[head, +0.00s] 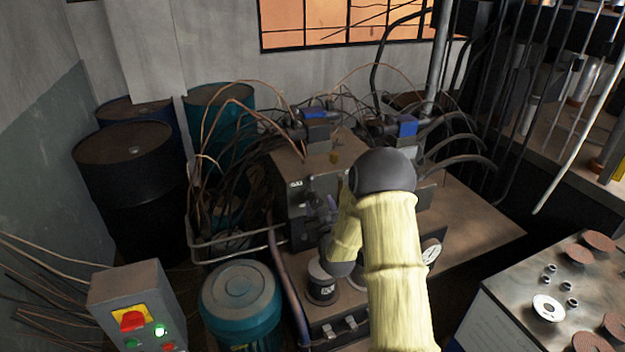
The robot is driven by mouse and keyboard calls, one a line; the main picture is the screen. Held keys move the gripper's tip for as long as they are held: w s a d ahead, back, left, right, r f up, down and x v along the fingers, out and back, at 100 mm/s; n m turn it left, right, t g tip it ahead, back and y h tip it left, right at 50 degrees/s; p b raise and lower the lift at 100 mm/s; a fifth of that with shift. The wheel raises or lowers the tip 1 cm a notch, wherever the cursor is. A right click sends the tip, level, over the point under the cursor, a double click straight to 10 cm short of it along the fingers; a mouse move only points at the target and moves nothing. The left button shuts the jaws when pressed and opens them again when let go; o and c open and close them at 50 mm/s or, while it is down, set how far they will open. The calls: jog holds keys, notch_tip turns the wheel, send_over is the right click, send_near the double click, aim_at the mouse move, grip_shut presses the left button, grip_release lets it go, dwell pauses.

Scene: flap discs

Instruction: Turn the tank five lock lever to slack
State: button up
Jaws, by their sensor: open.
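The grey hydraulic unit (297,226) stands in the middle of the head view, with a small plate of markings on its front. My gripper (318,212) is small and dark in front of this face, at the end of my yellow-sleeved arm. It is open, and I see nothing held between its fingers. I cannot make out the tank five lock lever; small dark fittings near my gripper are too small to tell apart. My arm hides the right part of the unit's front. I cannot tell whether my gripper touches anything.
A dark labelled canister (320,285) stands below my gripper. A teal motor-like cylinder (241,300) and a grey control box (138,305) are at the lower left. Drums (130,175) stand behind. Hoses crowd the back. A bench with discs (548,307) is at right.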

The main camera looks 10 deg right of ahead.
aim_at(312, 181)
jog(key=w+p, duration=0.1)
jog(key=w, duration=0.3)
jog(key=w+p, duration=0.1)
jog(key=w, duration=0.3)
jog(key=w+p, duration=0.2)
jog(key=w, duration=0.2)
jog(key=shift+d, duration=0.3)
jog(key=shift+s, duration=0.1)
grip_shut()
